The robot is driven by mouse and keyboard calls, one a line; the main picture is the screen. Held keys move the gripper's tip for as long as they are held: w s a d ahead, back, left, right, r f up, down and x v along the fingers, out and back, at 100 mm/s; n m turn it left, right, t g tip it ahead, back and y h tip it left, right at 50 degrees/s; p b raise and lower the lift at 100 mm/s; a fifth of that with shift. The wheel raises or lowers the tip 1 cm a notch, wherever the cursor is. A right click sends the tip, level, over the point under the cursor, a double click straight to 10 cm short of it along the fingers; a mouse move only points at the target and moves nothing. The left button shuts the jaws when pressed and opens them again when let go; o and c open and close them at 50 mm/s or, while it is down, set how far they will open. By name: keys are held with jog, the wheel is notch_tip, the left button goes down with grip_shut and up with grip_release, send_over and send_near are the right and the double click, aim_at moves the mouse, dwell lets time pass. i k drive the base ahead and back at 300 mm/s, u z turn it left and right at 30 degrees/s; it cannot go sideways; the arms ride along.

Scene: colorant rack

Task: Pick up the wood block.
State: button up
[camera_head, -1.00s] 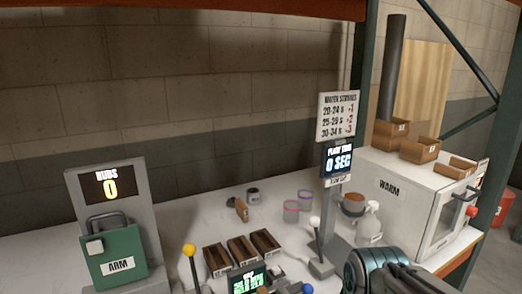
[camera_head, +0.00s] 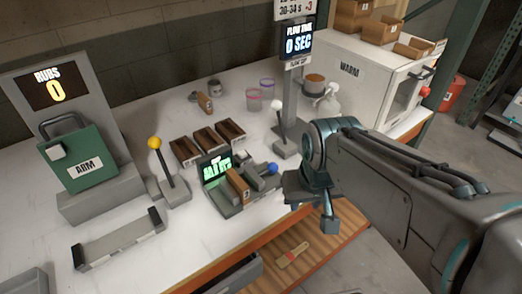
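A small brown wooden block (camera_head: 238,184) with a pale label leans on the grey device with the green display, in the middle of the table. Another small brown labelled piece (camera_head: 205,103) stands farther back near a dark jar. I cannot tell for sure which one is the wood block. My gripper (camera_head: 322,214) hangs at the table's front edge, to the right of the grey device and apart from both pieces. Its fingers point downward and are partly hidden by the hand, so their opening is unclear.
Three dark wooden trays (camera_head: 207,142) lie behind the device. A yellow-knobbed lever (camera_head: 172,178) stands left, a white-knobbed lever (camera_head: 284,138) behind my gripper. The WARM oven (camera_head: 350,75) is at back right. A brush (camera_head: 292,255) lies on the lower shelf.

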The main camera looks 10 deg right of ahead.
aim_at(234, 178)
jog(key=k, duration=1)
jog(key=u, duration=1.75)
jog(key=i, duration=0.9)
jog(key=z, duration=1.85)
